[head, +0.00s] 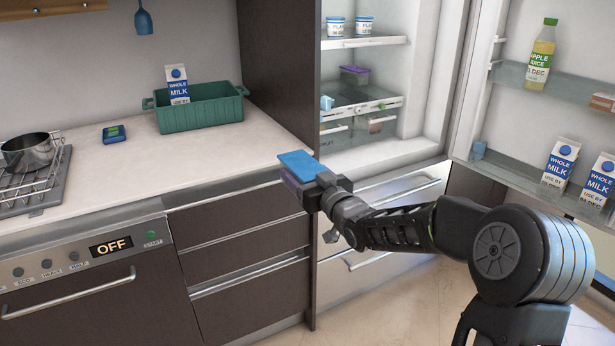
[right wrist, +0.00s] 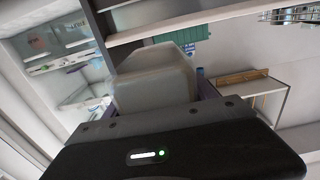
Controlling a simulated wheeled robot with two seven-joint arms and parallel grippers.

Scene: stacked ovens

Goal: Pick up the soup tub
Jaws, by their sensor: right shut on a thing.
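My right gripper (head: 311,188) is shut on a tub with a flat blue top (head: 297,164), held in the air in front of the counter and fridge. No label on it can be read, but it fits the soup tub. In the right wrist view the tub's pale, cloudy body (right wrist: 155,78) sits between the fingers, partly hidden by the gripper body. My left gripper is not in view.
The fridge stands open, with two white cups (head: 363,26) and a purple-lidded tub (head: 354,75) inside. Its door (head: 520,82) holds milk cartons and juice. On the counter are a green crate (head: 213,112) with milk, a small dark blue item (head: 114,134) and a pot (head: 30,153).

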